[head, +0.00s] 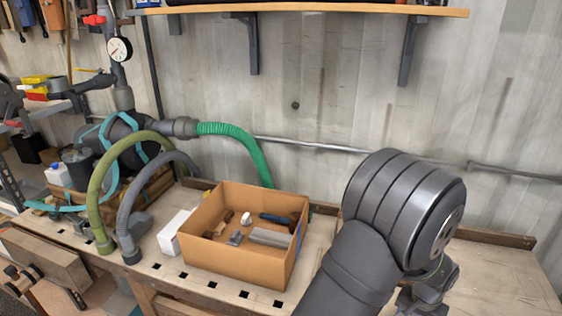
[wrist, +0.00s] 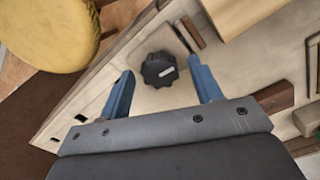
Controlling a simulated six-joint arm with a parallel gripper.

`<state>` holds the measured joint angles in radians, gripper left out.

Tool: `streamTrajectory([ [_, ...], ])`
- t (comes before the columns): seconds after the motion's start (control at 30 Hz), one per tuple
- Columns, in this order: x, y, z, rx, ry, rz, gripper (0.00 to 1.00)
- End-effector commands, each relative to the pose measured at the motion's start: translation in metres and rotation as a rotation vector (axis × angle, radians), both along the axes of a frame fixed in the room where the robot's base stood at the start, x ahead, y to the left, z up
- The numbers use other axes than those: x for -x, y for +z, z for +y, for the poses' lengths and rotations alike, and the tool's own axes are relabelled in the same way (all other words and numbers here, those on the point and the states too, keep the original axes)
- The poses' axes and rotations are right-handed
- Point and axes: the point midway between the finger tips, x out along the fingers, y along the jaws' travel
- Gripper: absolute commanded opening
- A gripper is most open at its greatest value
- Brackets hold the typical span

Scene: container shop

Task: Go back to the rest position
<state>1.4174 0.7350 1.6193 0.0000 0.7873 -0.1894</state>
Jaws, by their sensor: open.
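My gripper shows in the wrist view (wrist: 163,88) with its two blue fingers spread apart. Between and beyond the fingertips is a dark round knob (wrist: 159,69) with a small light mark, on or over the pale bench top. I cannot tell its exact distance from the fingers, and nothing is seen held between them. In the head view my dark grey arm stands at the right over the workbench (head: 500,275). My gripper's fingers are hidden there behind the arm or out of frame.
An open cardboard box (head: 232,262) with several small parts stands mid-bench, left of my arm. A white box (head: 174,232) is beside it. Green hoses (head: 238,142) and pipework fill the left. A shelf (head: 330,9) crosses above. A yellow round cushion-like thing (wrist: 48,32) shows in the wrist view.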

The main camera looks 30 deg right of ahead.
Motion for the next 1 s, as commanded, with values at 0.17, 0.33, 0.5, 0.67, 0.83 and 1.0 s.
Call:
streamTrajectory([
  [0.17, 0.0, 0.0, 0.0, 0.0, -0.14, 0.0, 0.59],
  [0.33, 0.0, 0.0, 0.0, 0.0, -0.261, 0.0, 0.59],
  [0.5, 0.0, 0.0, 0.0, 0.0, -0.342, 0.0, 0.59],
  [0.67, 0.0, 0.0, 0.0, 0.0, -0.376, 0.0, 0.59],
  [0.83, 0.0, 0.0, 0.0, 0.0, -0.382, 0.0, 0.59],
  [1.0, 0.0, 0.0, 0.0, 0.0, -0.379, 0.0, 0.59],
])
